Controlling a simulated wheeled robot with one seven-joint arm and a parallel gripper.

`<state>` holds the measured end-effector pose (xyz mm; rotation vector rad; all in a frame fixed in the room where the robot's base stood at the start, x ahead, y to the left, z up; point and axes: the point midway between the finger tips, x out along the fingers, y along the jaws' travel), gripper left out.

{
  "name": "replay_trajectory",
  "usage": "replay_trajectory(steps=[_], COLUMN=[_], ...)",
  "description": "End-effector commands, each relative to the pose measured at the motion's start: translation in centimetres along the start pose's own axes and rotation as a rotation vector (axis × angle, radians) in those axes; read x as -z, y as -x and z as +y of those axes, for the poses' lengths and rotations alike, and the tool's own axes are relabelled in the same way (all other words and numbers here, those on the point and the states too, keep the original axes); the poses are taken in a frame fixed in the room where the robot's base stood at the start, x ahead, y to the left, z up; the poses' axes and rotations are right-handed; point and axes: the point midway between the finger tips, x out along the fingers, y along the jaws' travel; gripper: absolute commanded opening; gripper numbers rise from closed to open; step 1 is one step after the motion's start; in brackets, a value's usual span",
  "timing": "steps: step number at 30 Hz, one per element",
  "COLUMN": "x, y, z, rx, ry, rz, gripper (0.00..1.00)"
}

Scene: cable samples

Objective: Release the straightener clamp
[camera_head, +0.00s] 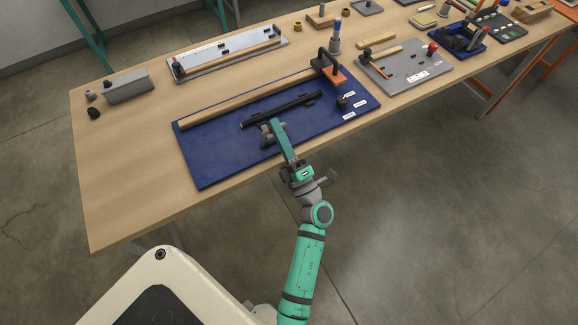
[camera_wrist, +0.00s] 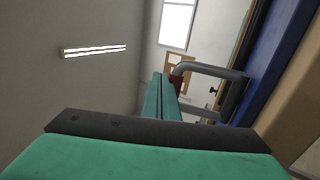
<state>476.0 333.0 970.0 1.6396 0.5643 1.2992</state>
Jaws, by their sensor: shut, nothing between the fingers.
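A blue board (camera_head: 205,170) lies on the table with a long wooden bar (camera_head: 225,105) and a black rail (camera_head: 290,106) on it. A grey bent fitting (camera_head: 267,136) stands on the board near the rail's left end; it seems to be the clamp. In the wrist view a grey bent handle (camera_wrist: 208,70) with a small red part (camera_wrist: 176,83) is close to the fingertips. My gripper (camera_head: 274,123) is shut and empty beside this fitting; its teal fingers (camera_wrist: 162,88) show in the wrist view. I cannot tell whether they touch the handle.
An orange block (camera_head: 337,80) with a dark arched handle (camera_head: 325,59) stands at the board's right end. Small white labels (camera_head: 360,104) lie at its right edge. A grey plate (camera_head: 410,68) is to the right, a long light tray (camera_head: 225,52) behind.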

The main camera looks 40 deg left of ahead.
Motion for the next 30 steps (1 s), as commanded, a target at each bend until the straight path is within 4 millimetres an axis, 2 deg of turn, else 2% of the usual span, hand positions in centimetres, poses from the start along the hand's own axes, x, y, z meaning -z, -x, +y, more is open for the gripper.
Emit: replay_trajectory(steps=[23,26,30], x=[0.0,-0.1,-0.3], y=[0.1,0.6,2.2], z=[0.0,0.2,1.0], rx=[0.0,0.001,0.001], ry=[0.0,0.0,0.0], rz=[0.0,-0.002,-0.002], gripper=[0.0,0.0,0.0])
